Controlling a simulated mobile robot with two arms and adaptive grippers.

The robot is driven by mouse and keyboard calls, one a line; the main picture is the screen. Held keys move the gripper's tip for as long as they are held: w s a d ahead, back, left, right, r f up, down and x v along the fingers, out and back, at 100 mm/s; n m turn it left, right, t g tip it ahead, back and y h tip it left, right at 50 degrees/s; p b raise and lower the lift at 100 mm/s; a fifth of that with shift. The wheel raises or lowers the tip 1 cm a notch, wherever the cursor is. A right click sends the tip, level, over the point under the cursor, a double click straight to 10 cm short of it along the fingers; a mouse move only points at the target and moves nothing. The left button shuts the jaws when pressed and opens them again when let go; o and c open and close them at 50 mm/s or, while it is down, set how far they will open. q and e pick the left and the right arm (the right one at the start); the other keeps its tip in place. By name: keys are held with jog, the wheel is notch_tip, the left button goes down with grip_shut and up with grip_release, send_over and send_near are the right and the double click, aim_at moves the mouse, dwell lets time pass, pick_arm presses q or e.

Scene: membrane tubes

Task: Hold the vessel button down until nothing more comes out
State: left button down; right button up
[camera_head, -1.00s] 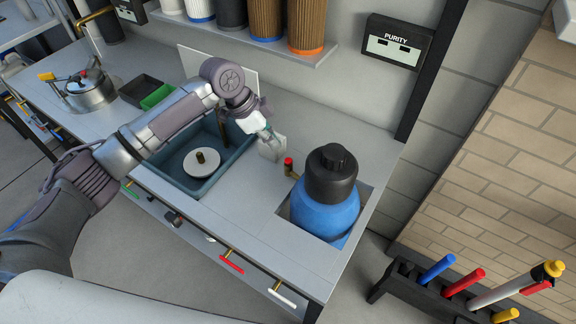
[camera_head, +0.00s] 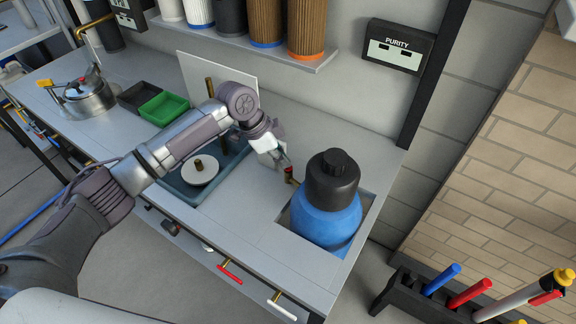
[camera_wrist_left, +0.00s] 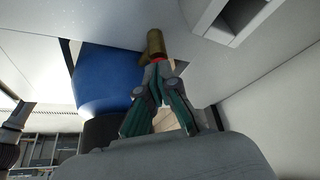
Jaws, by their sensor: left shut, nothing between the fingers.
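The blue vessel (camera_head: 325,218) with a black cap (camera_head: 331,175) stands in a square cutout at the counter's right end. Beside it is the vessel button, a red top (camera_head: 288,170) on a brass stem. My left gripper (camera_head: 284,160) is shut and empty, with its tips at the red top. In the left wrist view the closed tips (camera_wrist_left: 158,78) meet the red top, with the brass stem (camera_wrist_left: 156,42) beyond and the blue vessel (camera_wrist_left: 100,78) beside. I cannot tell whether the button is pressed down. My right gripper is not in view.
A sunken basin (camera_head: 180,187) with a white disc (camera_head: 200,172) lies under my left arm. Green tray (camera_head: 164,108) and kettle (camera_head: 90,95) stand further left. A PURITY panel (camera_head: 397,46) hangs on the wall. A rack with coloured rods (camera_head: 420,293) stands at lower right.

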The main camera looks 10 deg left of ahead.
pick_arm(q)
jog(key=shift+d+f, duration=0.2)
jog(key=shift+f, duration=0.25)
dwell(5.1)
jog(key=p+v, duration=0.7)
dwell(0.8)
jog(key=shift+a, duration=0.1)
dwell(0.4)
